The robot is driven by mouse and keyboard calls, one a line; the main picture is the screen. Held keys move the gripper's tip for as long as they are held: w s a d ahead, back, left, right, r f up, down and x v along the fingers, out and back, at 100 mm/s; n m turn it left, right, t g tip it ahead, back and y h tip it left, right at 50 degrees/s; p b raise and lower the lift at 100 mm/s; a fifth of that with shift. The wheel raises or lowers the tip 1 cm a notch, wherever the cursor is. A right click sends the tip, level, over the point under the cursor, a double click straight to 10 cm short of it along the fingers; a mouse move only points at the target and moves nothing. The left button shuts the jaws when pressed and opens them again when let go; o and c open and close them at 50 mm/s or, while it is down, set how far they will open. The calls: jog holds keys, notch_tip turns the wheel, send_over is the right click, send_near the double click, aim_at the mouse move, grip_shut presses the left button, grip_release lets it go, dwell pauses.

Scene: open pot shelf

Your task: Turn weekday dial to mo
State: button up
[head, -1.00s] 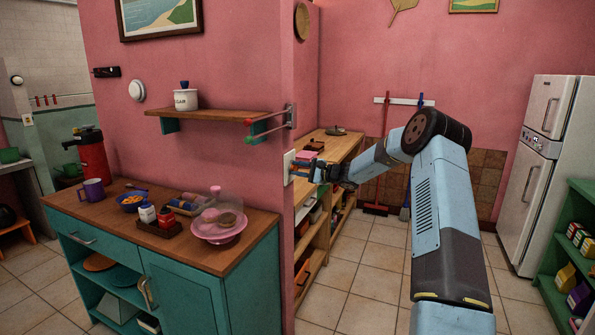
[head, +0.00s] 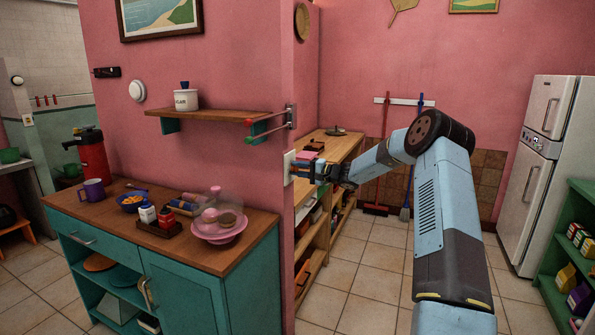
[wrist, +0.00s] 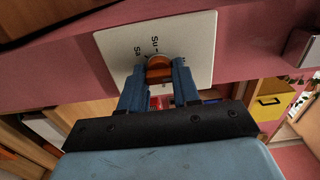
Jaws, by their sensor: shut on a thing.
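The weekday dial is an orange-brown knob (wrist: 159,76) on a white wall plate (wrist: 197,40). In the wrist view the letters Su and Sa show on the plate beside the knob; no other day marks are visible, and Mo cannot be seen. My gripper (wrist: 157,84) has its two blue fingers on either side of the knob, shut on it. In the head view the plate (head: 288,166) is at the end of the pink wall, with my gripper (head: 301,171) against it; the knob is too small to make out there.
A wall rail with red and green-tipped arms (head: 268,125) is just above the plate. The wooden shelf unit (head: 344,150) runs behind my gripper. A teal cabinet (head: 190,285) with dishes stands at left. The tiled floor (head: 365,265) is open at right.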

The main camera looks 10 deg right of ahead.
jog(key=shift+d+f, duration=0.1)
jog(key=shift+f, duration=0.15)
jog(key=o, duration=0.8)
jog(key=shift+c, duration=0.2)
jog(key=o, duration=0.3)
jog(key=shift+r, duration=0.1)
jog(key=v, duration=1.3)
jog(key=shift+s+d, duration=0.25)
jog(key=shift+d, duration=0.05)
